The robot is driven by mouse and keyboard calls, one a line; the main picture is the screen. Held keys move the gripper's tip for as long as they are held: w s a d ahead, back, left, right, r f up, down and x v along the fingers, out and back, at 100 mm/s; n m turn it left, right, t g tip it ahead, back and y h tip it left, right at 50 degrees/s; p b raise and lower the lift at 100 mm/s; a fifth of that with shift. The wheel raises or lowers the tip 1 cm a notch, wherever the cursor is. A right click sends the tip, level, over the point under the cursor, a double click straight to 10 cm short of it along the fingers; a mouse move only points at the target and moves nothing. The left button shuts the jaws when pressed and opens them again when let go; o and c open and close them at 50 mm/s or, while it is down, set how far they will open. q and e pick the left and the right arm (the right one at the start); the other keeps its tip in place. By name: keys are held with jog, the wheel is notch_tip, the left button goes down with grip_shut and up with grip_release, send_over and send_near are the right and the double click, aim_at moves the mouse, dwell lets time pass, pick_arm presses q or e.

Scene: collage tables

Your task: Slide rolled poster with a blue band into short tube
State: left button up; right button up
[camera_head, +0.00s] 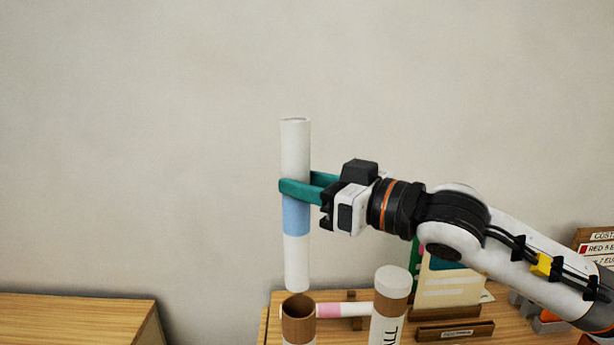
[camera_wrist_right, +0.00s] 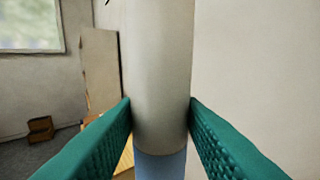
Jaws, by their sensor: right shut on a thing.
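The rolled poster with a blue band (camera_head: 296,257) is white and upright in the head view. My right gripper (camera_head: 296,187) is shut on it just above the blue band. In the right wrist view the poster (camera_wrist_right: 160,70) stands between the two green fingers (camera_wrist_right: 160,125). The poster's lower end is just above the open mouth of a short brown-lined tube (camera_head: 298,308), seemingly roughly in line with it. The tube's lower part is cut off by the picture edge. My left gripper is not in view.
A taller white capped tube (camera_head: 391,300) with black lettering stands right of the short tube. A poster with a pink band (camera_head: 342,310) lies behind them. Cards (camera_head: 452,280) stand in a wooden holder. Another wooden table (camera_head: 75,318) is at the left, with a gap between.

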aim_at(308, 253)
notch_tip(308, 253, down, 9)
jog(key=b, duration=0.9)
jog(key=shift+f, duration=0.2)
notch_tip(308, 253, down, 12)
jog(key=b, duration=1.3)
jog(key=shift+r, duration=0.1)
jog(key=o, duration=1)
jog(key=shift+o, duration=0.2)
notch_tip(308, 253, up, 10)
